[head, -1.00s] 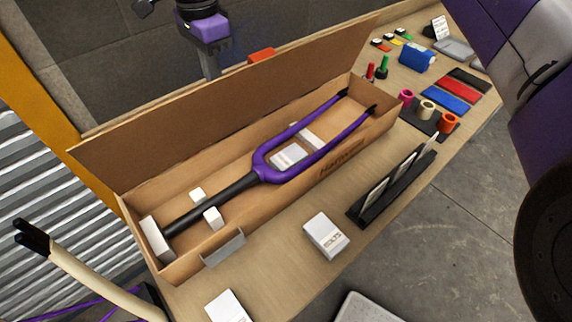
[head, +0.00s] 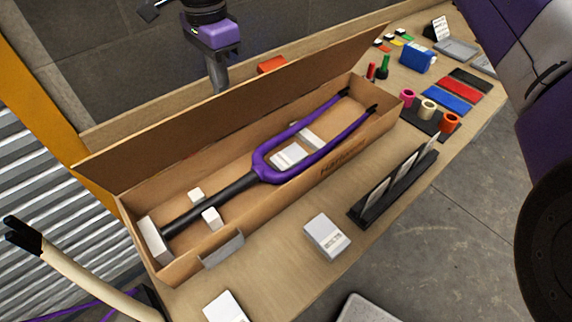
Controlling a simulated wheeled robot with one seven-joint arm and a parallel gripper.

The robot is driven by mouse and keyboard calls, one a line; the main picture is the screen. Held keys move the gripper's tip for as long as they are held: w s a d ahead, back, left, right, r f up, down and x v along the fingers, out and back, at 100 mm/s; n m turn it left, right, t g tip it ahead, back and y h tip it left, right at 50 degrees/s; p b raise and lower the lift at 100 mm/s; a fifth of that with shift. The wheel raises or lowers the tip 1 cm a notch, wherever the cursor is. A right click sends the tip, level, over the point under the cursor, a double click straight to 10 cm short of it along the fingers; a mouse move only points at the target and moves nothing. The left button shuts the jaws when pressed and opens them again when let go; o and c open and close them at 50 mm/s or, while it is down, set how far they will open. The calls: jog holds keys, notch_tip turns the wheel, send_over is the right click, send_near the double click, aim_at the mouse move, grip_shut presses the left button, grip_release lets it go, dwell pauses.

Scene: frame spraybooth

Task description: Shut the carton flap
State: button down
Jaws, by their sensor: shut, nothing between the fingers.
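The long brown cardboard carton (head: 290,212) lies open on the bench. Inside it is a purple and black bike fork (head: 275,172) with white blocks and a white packet.
An orange object (head: 271,64) sits behind the flap. In front of the carton are a white box (head: 327,236) and a black slotted rack (head: 390,188). Coloured rolls, cloths and a blue box (head: 417,61) lie to the right. A cream tube (head: 75,272) is at lower left.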

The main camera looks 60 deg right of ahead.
jog(key=shift+s, duration=0.15)
jog(key=shift+s+a+f+b, duration=0.2)
jog(key=shift+s+b, duration=0.1)
jog(key=shift+s, duration=0.3)
jog(key=shift+s+a+f+b, duration=0.15)
jog(key=shift+s+b, duration=0.1)
jog(key=shift+s, duration=0.35)
jog(key=shift+r, duration=0.1)
jog(key=shift+r+p, duration=2.3)
jog(key=shift+r, duration=1.7)
